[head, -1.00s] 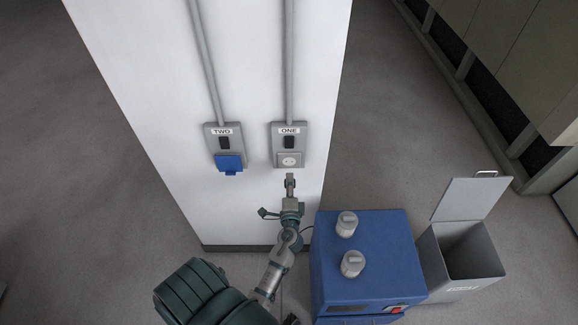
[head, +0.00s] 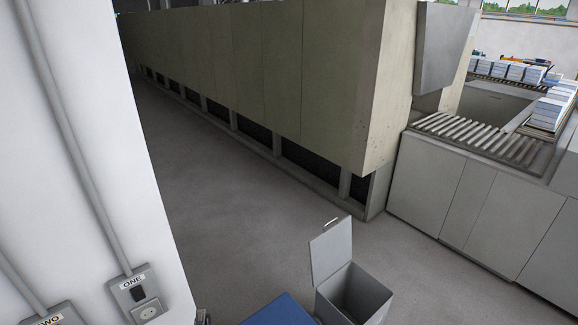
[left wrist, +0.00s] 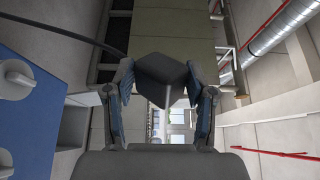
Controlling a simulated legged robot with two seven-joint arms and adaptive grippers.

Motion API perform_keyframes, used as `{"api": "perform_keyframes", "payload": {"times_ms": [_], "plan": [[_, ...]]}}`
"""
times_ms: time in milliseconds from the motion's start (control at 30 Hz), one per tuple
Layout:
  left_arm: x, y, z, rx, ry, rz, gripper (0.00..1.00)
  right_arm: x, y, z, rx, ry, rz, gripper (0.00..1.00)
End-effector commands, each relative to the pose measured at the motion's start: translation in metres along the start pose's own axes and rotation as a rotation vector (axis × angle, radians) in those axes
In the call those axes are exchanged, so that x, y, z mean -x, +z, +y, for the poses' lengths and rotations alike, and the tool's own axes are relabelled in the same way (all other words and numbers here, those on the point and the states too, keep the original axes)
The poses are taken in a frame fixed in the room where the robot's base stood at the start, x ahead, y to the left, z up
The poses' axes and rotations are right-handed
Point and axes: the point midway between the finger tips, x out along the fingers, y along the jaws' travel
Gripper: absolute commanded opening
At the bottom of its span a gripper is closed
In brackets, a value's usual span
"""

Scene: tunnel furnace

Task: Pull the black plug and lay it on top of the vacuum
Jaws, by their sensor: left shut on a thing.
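In the left wrist view my left gripper (left wrist: 160,84) is shut on the black plug (left wrist: 162,70), a dark block between its two fingers. A dark cable (left wrist: 60,32) runs off to the upper left. The vacuum (left wrist: 45,105) shows as a blue surface with pale knobs at the left of that view. In the head view only a blue corner of the vacuum (head: 283,312) shows at the bottom edge. The socket box marked ONE (head: 138,298) is on the white pillar and its outlet is empty. My right gripper is in neither view.
Socket box TWO (head: 62,318) is cut off at lower left. An open grey bin (head: 358,295) stands right of the vacuum. A long beige furnace (head: 270,75) and a roller conveyor (head: 480,135) with stacked items lie beyond. The floor between is clear.

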Motion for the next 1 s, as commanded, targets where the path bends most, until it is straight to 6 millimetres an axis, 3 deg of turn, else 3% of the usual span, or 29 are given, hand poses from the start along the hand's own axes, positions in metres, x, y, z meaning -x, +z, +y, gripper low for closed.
{"api": "perform_keyframes", "payload": {"times_ms": [100, 200, 467, 500, 600, 1000], "plan": [[0.017, -0.033, -0.001, -0.001, 0.0, 0.124, 0.0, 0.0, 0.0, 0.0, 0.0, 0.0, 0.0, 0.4], [0.026, -0.048, -0.001, 0.005, 0.001, 0.176, 0.0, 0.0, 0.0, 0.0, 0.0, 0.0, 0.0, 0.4], [0.028, -0.051, -0.001, 0.002, -0.002, 0.192, 0.0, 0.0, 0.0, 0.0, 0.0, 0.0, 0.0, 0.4], [0.028, -0.051, -0.001, 0.002, -0.002, 0.192, 0.63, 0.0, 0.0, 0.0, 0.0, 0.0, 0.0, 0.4], [0.028, -0.051, -0.001, 0.002, -0.002, 0.191, 0.84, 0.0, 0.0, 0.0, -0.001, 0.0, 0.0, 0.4], [0.034, -0.05, 0.0, 0.003, 0.001, 0.19, 0.84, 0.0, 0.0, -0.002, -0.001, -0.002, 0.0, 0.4]]}}
